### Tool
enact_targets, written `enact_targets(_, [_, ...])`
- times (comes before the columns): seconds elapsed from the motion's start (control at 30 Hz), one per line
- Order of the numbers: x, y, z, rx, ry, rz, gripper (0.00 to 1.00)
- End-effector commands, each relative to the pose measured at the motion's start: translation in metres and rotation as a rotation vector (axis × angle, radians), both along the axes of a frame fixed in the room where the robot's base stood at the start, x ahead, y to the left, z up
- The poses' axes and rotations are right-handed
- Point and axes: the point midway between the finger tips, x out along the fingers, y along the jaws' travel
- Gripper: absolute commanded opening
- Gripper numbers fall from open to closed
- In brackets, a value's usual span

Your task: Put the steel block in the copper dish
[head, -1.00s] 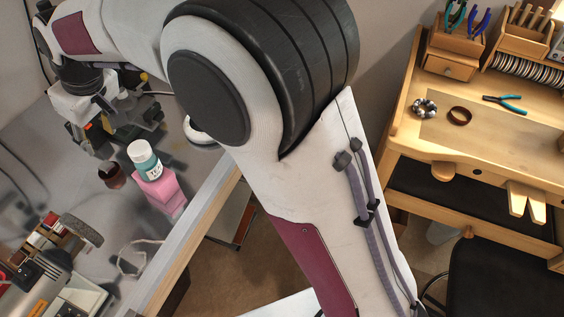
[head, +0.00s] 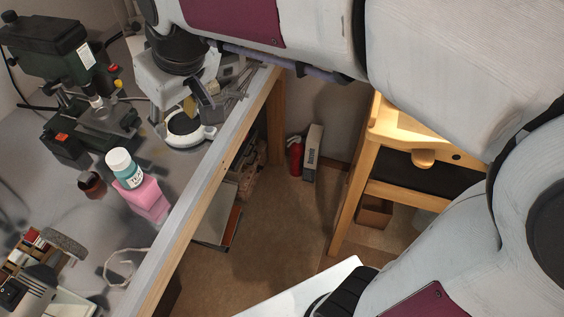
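My gripper (head: 184,110) points down over the grey workbench, in front of the drill press. Its fingers are small and partly hidden here, so I cannot tell whether they are open or hold anything. I cannot make out the steel block. A small brown, copper-coloured round vessel (head: 92,184) stands on the workbench, left of the pink block; I cannot tell whether it is the copper dish. My gripper is above and to the right of it in the picture, clearly apart.
A white-topped teal jar (head: 124,168) stands on the pink block (head: 147,203). The green drill press (head: 55,62) stands behind. The workbench's front edge (head: 205,190) is close. A wooden bench (head: 410,125) is mostly hidden by my arm.

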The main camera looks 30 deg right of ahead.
Motion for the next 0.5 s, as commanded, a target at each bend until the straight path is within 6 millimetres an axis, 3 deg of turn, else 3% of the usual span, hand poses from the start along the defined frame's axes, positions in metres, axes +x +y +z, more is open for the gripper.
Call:
enact_targets(0.2, [-0.039,-0.042,0.002,0.005,-0.014,-0.095,0.37])
enact_targets(0.5, [-0.095,-0.087,-0.008,0.010,-0.029,-0.222,0.37])
